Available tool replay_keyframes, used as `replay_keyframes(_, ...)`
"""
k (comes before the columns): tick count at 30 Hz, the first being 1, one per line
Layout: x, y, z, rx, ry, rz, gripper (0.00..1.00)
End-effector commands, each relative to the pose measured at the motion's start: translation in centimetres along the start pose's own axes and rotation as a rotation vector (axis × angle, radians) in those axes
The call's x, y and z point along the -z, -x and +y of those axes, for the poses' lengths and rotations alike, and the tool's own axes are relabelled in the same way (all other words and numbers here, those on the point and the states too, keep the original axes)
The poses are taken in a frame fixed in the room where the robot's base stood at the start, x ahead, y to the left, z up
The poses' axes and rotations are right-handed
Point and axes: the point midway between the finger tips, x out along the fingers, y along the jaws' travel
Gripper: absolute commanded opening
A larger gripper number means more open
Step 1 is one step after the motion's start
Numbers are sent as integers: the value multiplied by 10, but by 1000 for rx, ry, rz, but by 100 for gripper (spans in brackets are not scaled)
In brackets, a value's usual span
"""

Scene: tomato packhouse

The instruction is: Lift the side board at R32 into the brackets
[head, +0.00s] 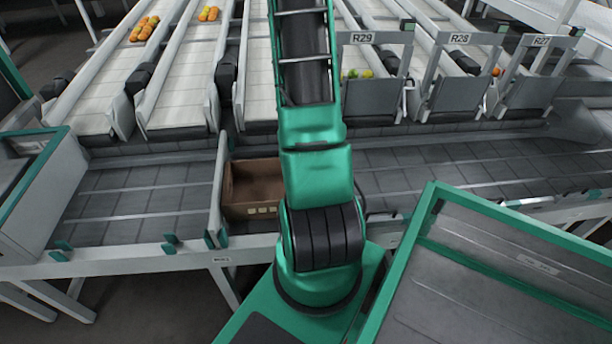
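No R32 label can be read, and I cannot pick out the R32 side board with certainty. Small teal brackets (170,243) stand along the front rail at left, with no board seen between them. A thin pale upright board (218,190) crosses the lower belt beside a brown box. A small plate (221,261) on the front rail is too small to read. My green arm reaches up through the middle and out of the top of the picture. My gripper is not in view, and the arm hides part of the lanes behind it.
Signs R29 (362,38), R28 (459,39) and R27 (541,41) top grey gates at right. The brown box (232,195) sits on the lower belt (120,205). Green-rimmed bins stand at right (430,205) and left (45,160). Tomatoes (145,28) lie on upper lanes.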

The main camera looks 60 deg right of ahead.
Motion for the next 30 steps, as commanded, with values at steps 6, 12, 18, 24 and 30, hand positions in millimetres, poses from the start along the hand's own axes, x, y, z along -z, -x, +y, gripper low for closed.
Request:
replay_keyframes(6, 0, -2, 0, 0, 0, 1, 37)
replay_keyframes(12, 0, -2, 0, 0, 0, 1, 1)
replay_keyframes(18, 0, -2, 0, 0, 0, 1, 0)
replay_keyframes(24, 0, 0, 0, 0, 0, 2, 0)
replay_keyframes(30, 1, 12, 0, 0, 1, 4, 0)
